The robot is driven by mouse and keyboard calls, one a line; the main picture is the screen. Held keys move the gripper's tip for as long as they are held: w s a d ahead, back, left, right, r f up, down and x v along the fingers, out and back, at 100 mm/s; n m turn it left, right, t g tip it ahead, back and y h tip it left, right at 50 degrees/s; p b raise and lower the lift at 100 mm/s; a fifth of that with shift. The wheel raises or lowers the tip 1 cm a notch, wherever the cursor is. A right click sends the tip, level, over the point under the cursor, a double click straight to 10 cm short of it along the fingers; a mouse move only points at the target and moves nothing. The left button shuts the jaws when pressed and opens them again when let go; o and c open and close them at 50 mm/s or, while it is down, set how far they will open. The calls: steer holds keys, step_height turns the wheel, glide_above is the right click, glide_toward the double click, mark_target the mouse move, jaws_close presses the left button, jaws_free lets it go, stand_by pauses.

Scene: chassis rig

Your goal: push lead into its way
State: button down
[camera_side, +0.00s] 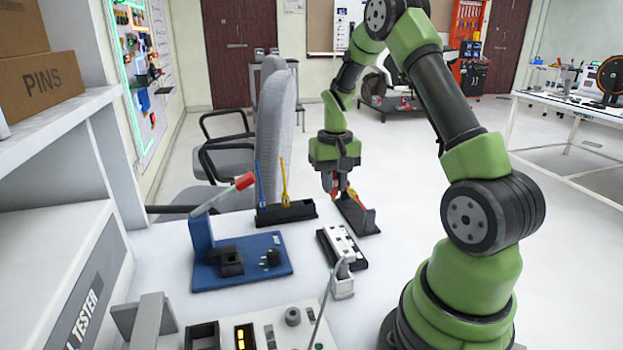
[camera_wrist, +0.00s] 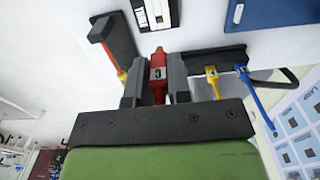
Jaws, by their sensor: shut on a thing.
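My gripper (camera_side: 337,190) is at the back of the bench, pointing down. In the wrist view its jaws (camera_wrist: 156,85) are shut on a red lead (camera_wrist: 158,62) with a small light label. The red lead (camera_side: 334,186) shows only in part in the side view. A black block with a white top (camera_side: 341,240) lies on the bench nearer the side camera; its end also shows in the wrist view (camera_wrist: 158,12), ahead of the red lead and apart from it. Whether the lead's lower end touches anything is hidden.
A black rack (camera_side: 288,212) holds a yellow lead (camera_side: 285,180) and a blue lead (camera_side: 260,183). Another black rack (camera_side: 358,216) with a red-orange piece stands beside my gripper. A blue fixture with a red-handled lever (camera_side: 245,262) and a panel with buttons (camera_side: 265,330) occupy the left and front.

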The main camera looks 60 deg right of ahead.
stand_by(0.3)
steer(key=shift+f, duration=2.95)
steer(key=shift+f, duration=1.3)
steer(key=c, duration=1)
jaws_free()
step_height(320, 180, up, 10)
steer(key=shift+f, duration=0.1)
